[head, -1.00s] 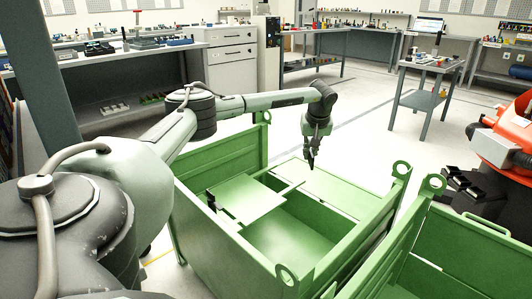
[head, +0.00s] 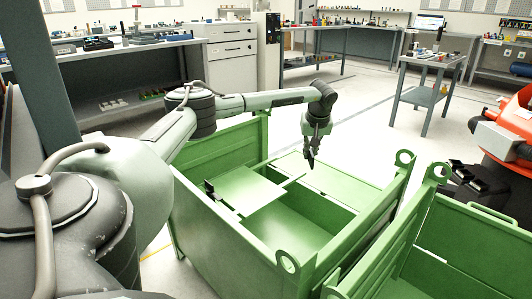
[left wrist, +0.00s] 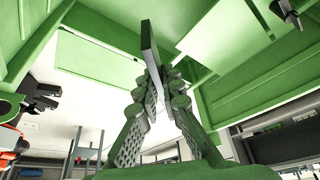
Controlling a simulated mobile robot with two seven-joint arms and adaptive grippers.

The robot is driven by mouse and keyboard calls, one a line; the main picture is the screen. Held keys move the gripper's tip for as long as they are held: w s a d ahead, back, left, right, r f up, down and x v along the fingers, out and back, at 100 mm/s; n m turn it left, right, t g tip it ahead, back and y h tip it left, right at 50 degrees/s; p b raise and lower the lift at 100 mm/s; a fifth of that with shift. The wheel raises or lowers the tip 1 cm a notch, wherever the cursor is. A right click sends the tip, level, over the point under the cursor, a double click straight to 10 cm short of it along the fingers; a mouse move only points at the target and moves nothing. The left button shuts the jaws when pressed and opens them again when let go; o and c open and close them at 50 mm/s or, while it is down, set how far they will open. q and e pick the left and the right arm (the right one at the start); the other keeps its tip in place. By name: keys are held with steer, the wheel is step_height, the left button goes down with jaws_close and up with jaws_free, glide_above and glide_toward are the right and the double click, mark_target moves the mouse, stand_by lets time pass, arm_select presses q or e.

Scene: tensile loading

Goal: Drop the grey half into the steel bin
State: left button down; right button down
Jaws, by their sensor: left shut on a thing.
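My left gripper (head: 311,160) hangs fingers-down over the open top of the near green metal bin (head: 230,240), toward its far right part. In the left wrist view the two ridged fingers (left wrist: 160,85) are shut on a thin grey flat piece, the grey half (left wrist: 149,42), which sticks out past the fingertips. In the head view the piece is too small to make out clearly. The bin's green walls and panels also fill much of the left wrist view (left wrist: 100,60). My right gripper is not in view.
Green panels (head: 250,188) cover part of the bin's top, with open gaps beside them. A small black fitting (head: 209,187) sits on its left rim. A second green bin (head: 470,240) stands close on the right. An orange and black machine (head: 505,140) is beyond it.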

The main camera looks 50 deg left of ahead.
arm_select(q)
steer(key=c, duration=1.6)
jaws_free()
steer(key=v, duration=1.2)
steer(key=shift+d, duration=0.1)
